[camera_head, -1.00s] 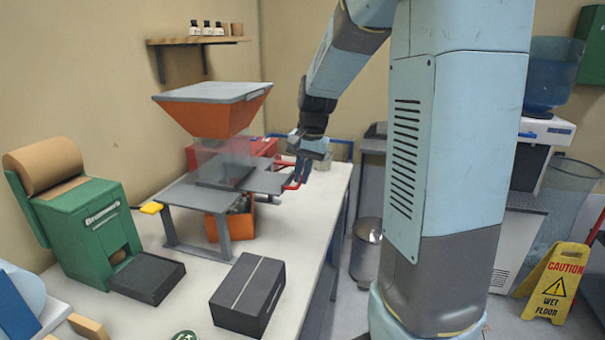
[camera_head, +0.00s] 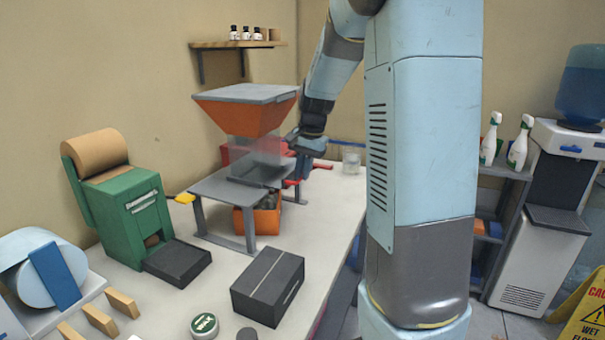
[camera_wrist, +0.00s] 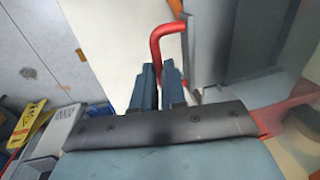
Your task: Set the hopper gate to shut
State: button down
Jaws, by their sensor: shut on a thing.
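The hopper (camera_head: 247,117) is an orange funnel with a grey lid. It stands over a clear chute on a grey stand (camera_head: 226,190). A dark plate lies under the chute, and a red handle (camera_head: 322,165) shows at the stand's right side. My gripper (camera_head: 302,168) is at that side, beside the hopper. In the wrist view the red bent handle (camera_wrist: 156,42) runs down between the two blue fingers of my gripper (camera_wrist: 160,80), which are closed on it. The gate's slide is partly hidden by the chute and my gripper.
An orange bin (camera_head: 265,218) stands under the stand. A black box (camera_head: 268,287) and a green dispenser (camera_head: 128,212) are on the white table. A red box (camera_head: 236,152) is behind the chute. A glass jar (camera_head: 351,163) stands behind my gripper.

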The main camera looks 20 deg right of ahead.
jog(key=shift+w, duration=0.1)
jog(key=c, duration=1.2)
grip_release()
jog(key=r, duration=0.4)
jog(key=s+d+r, duration=0.1)
jog(key=r, duration=0.8)
jog(key=shift+s+d+r, duration=0.25)
jog(key=shift+s+d, duration=0.1)
jog(key=shift+s, duration=0.05)
